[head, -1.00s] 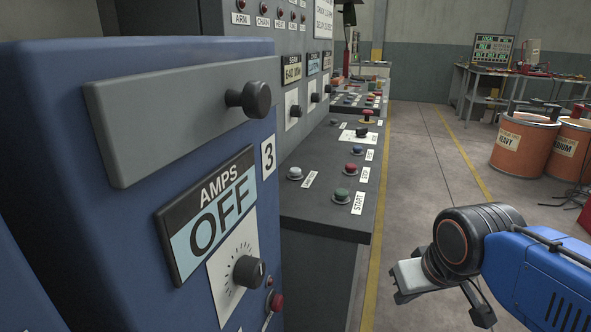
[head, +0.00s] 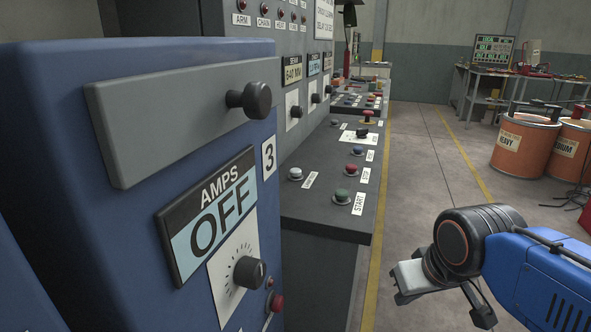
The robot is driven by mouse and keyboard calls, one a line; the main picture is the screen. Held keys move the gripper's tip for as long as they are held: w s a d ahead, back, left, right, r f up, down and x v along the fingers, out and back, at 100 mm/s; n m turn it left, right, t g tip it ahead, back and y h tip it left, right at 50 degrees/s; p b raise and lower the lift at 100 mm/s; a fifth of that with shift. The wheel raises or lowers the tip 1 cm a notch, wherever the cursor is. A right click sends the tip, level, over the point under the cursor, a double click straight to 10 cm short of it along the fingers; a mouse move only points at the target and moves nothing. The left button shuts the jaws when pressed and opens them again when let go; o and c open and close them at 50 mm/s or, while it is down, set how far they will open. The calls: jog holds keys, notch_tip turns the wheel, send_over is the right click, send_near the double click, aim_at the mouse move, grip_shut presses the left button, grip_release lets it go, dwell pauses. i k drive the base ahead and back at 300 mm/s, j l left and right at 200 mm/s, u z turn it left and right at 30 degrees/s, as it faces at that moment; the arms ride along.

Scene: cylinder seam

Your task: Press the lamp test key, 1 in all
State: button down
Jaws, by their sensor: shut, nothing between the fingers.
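A pale grey-white push key (head: 295,174) sits at the near left of the dark sloped console. The small label (head: 310,180) beside it is too small to read surely, so I cannot confirm it is the lamp test key. A green START key (head: 342,196) and a red STOP key (head: 351,170) sit to its right. My gripper (head: 414,279) is at the lower right, beyond the console's right edge, over the floor. It is shut and empty, well apart from every key. Its fingertips are not clearly seen.
A big blue cabinet (head: 60,130) with an AMPS OFF panel (head: 212,215) and protruding knobs fills the left. More keys and a red mushroom button (head: 368,117) lie farther along the console. Orange drums (head: 523,142) stand at right. The aisle floor is clear.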

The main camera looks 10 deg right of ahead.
aim_at(296, 172)
jog(key=k+l+u, duration=0.1)
jog(key=l, duration=0.25)
jog(key=k+l, duration=0.1)
jog(key=l, duration=0.25)
jog(key=k+l+u, duration=0.15)
jog(key=l, duration=0.2)
jog(key=k+l+u, duration=0.1)
jog(key=l, duration=0.25)
